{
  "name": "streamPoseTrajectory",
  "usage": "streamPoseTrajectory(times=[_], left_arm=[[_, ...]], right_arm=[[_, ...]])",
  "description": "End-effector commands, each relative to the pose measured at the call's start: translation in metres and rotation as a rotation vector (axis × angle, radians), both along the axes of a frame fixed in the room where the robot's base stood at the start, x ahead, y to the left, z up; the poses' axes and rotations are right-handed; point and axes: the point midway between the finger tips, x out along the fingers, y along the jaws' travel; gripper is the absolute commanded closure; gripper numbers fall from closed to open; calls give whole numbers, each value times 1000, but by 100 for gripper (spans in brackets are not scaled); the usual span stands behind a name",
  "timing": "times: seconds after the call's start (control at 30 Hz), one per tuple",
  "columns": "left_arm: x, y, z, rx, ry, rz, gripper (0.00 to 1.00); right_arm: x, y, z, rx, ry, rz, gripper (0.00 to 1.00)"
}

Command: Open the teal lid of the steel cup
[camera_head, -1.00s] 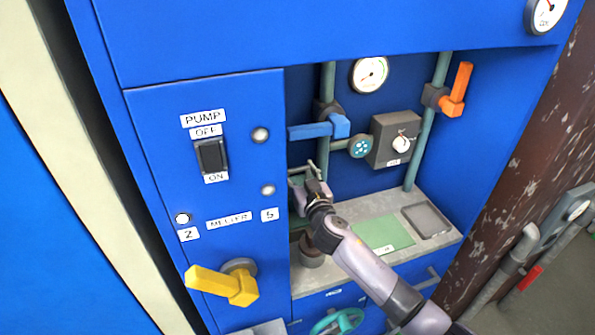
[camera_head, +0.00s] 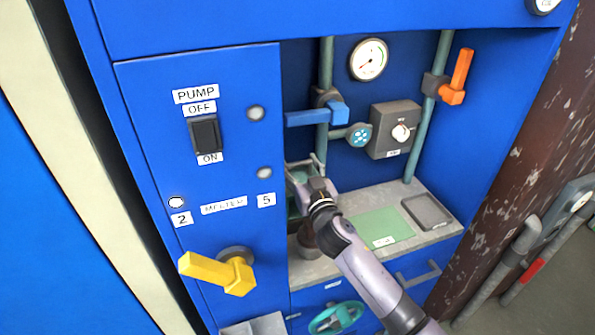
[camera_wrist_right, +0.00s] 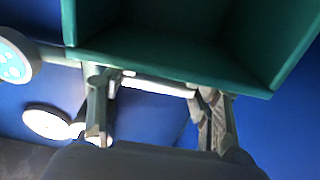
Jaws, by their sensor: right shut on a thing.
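My right gripper (camera_head: 303,181) is at the back left of the niche, by the edge of the blue switch panel. In the right wrist view the two fingers (camera_wrist_right: 158,112) stand apart, with a pale bar (camera_wrist_right: 160,88) between them. The bar runs just below the rim of a hollow teal box-shaped thing (camera_wrist_right: 175,62); I cannot tell whether this is the lid. In the head view a little green shows behind the gripper. A dark round thing (camera_head: 303,240) stands under my right forearm, partly hidden. I cannot make out the steel cup for sure. My left gripper is out of view.
A blue lever (camera_head: 318,116) and a round teal-dotted fitting (camera_head: 359,135) are above the gripper. A grey box with a knob (camera_head: 396,128) is at the back. A green mat (camera_head: 382,228) and a grey tray (camera_head: 428,211) lie on the counter. A yellow lever (camera_head: 218,272) sticks out at lower left.

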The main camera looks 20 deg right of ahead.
Motion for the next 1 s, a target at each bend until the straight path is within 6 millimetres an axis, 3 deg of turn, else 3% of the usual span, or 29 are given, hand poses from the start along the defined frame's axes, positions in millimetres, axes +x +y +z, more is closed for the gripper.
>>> streamPoseTrajectory(times=[0.07,0.2,0.53,0.57,0.87,1.0], left_arm=[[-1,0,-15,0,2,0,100],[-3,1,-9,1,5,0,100],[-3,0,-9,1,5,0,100],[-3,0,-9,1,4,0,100],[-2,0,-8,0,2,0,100],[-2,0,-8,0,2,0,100]], right_arm=[[-6,1,-8,6,-17,0,92],[-19,0,-1,3,-21,-1,93],[-21,-1,-3,0,-19,-2,93],[-21,-1,-3,0,-19,-2,41],[-21,-1,-1,0,-23,-2,22],[-21,-1,0,0,-25,-2,22]])
